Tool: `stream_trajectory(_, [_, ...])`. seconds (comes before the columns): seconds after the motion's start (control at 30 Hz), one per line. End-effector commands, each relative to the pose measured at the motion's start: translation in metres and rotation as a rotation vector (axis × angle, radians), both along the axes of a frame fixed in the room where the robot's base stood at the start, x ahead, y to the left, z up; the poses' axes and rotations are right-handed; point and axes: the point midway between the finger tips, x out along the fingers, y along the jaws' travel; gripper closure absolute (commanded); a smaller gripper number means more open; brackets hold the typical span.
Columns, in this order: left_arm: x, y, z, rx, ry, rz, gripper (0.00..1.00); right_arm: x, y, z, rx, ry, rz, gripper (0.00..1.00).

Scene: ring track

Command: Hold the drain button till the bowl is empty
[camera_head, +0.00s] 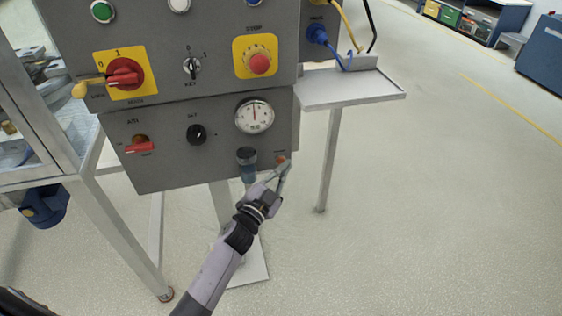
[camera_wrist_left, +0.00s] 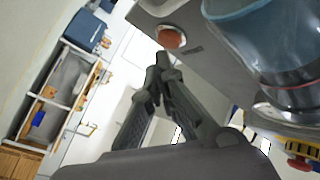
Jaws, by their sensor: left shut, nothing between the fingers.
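The drain button (camera_head: 281,159) is a small orange-red button at the lower right of the grey panel. It also shows in the left wrist view (camera_wrist_left: 171,37), round in a pale ring. The bowl (camera_head: 247,160) is a small bluish clear cup below the panel's gauge, left of the button. In the left wrist view the bowl (camera_wrist_left: 262,40) is large at the upper right; its liquid level is not clear. My left gripper (camera_head: 286,164) is shut and empty, its tips close to the button. The left wrist view shows a small gap between tips and button.
The grey panel (camera_head: 160,175) carries a round gauge (camera_head: 254,115), a black knob (camera_head: 196,134), a red rotary switch (camera_head: 125,75) and a red stop button (camera_head: 260,63). A metal side shelf (camera_head: 345,90) stands right of it. The floor at right is clear.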

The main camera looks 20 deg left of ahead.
Motion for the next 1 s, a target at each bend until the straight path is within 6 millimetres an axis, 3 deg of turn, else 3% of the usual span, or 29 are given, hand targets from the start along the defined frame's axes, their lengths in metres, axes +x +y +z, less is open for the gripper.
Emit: stream_trajectory(1.0, [0.0082,0.0053,0.0002,0.001,-0.001,0.0,1.0,0.0002,0.0008,-0.0022,0.002,0.003,-0.002,0.6])
